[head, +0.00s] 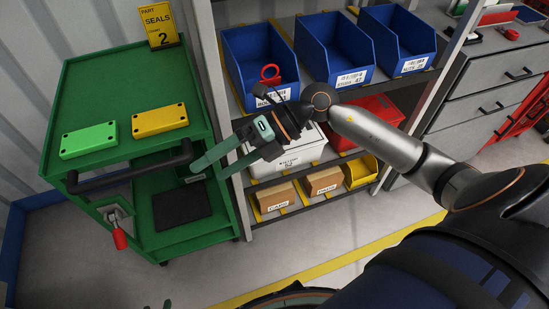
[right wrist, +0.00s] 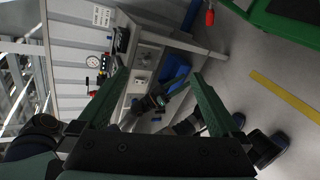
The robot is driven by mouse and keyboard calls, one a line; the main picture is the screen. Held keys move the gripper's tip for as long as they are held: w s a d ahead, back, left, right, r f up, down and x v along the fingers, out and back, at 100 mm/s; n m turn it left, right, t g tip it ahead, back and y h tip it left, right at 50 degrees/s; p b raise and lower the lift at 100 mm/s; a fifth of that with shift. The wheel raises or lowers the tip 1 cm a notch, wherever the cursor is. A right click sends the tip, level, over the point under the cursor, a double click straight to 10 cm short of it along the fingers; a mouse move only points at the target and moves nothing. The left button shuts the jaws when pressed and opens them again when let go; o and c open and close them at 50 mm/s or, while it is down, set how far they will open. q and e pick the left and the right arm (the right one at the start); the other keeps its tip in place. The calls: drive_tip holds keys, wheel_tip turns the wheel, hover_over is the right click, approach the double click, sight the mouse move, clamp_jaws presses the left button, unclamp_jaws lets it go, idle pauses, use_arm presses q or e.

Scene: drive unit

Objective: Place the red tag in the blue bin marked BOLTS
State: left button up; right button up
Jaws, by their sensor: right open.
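A red piece with a round loop (head: 270,73) shows at the front of the left blue bin (head: 246,48); it may be the red tag, and I cannot tell if it is inside. The bin's label is partly covered by my right arm, and I cannot read the blue bins' labels surely. My right gripper (head: 207,170) is open and empty, left of and below that bin, in front of the green cart's lower opening. Its spread fingers also show in the right wrist view (right wrist: 158,76).
The green cart (head: 90,85) carries a green box (head: 89,140), a yellow box (head: 160,120) and a yellow SEALS sign (head: 159,26). A red handle (head: 119,239) hangs at its front. More blue bins (head: 335,48) stand to the right. A white bin (head: 290,155) and small cartons sit below.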

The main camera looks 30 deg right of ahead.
drive_tip(key=w+d+f+m+t+h, duration=0.3)
drive_tip(key=m+t, duration=0.4)
drive_tip(key=m, duration=0.6)
drive_tip(key=w+d+f+m+t+h, duration=0.15)
drive_tip(key=f+m+t, duration=0.4)
drive_tip(key=m, duration=0.75)
drive_tip(key=s+f+m+g+h, duration=0.5)
drive_tip(key=s+f+m, duration=0.3)
drive_tip(key=s+f, duration=0.6)
wheel_tip(320, 180, down, 4)
drive_tip(key=shift+s+d+f+g, duration=0.25)
drive_tip(key=shift+s+d+g, duration=0.05)
drive_tip(key=shift+g, duration=0.05)
drive_tip(key=shift+h, duration=0.25)
drive_tip(key=shift+c, duration=0.2)
